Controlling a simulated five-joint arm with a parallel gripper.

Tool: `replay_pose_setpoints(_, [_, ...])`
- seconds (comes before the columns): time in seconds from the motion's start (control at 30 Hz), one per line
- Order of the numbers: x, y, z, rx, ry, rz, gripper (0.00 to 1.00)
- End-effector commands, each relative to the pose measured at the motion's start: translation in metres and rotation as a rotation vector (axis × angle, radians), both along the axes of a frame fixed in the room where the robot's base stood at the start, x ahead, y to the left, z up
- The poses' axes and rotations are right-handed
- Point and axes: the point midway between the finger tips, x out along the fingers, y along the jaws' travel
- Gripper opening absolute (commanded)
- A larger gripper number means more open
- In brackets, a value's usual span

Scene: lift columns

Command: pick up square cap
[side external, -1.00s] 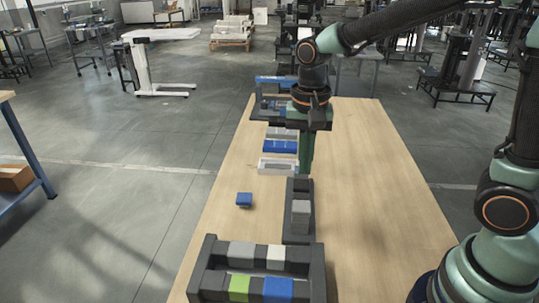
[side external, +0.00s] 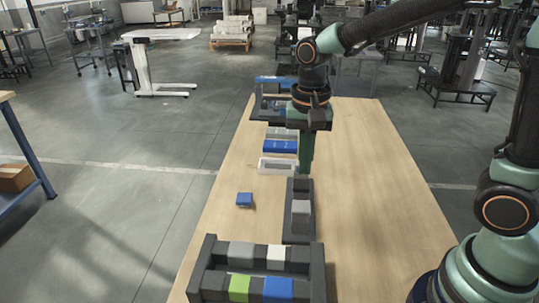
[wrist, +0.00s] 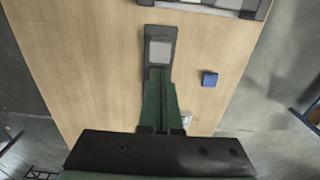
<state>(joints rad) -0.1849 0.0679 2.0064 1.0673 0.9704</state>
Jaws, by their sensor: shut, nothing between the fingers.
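A small blue block (side external: 244,199), which looks like the square cap, lies alone on the wooden table, left of the dark holder. It also shows in the wrist view (wrist: 209,79), to the right of my fingers and apart from them. My gripper (side external: 306,170) points down above the table, at the far end of the dark holder. Its green fingers (wrist: 160,75) are together with nothing between them. The dark holder (side external: 299,235) has a grey block (side external: 300,210) in it. The fingertips overlap the holder's end in the wrist view, and I cannot tell whether they touch it.
A dark rack (side external: 317,262) with grey, white, green and blue blocks stands at the table's near end. A white tray (side external: 264,167) and blue and grey pieces (side external: 280,146) lie behind, left of my gripper. The table's right side (side external: 375,190) is clear.

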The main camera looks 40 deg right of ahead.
Motion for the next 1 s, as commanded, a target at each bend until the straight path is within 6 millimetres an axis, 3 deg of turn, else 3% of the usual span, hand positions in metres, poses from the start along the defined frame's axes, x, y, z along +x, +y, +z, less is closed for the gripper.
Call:
replay_pose_setpoints(0.17, [0.0,0.0,0.0,0.0,0.0,0.0,0.0])
replay_pose_setpoints(0.27, [0.0,0.0,0.0,0.0,0.0,0.0,0.34])
replay_pose_setpoints(0.4, [0.0,0.0,0.0,0.0,0.0,0.0,0.88])
replay_pose_setpoints(0.77, [0.003,0.001,0.0,0.0,0.0,0.022,0.88])
replay_pose_setpoints(0.87, [0.015,0.004,0.0,0.0,0.001,0.119,0.88])
replay_pose_setpoints(1.0, [0.048,0.013,-0.003,0.0,0.003,0.396,0.88])
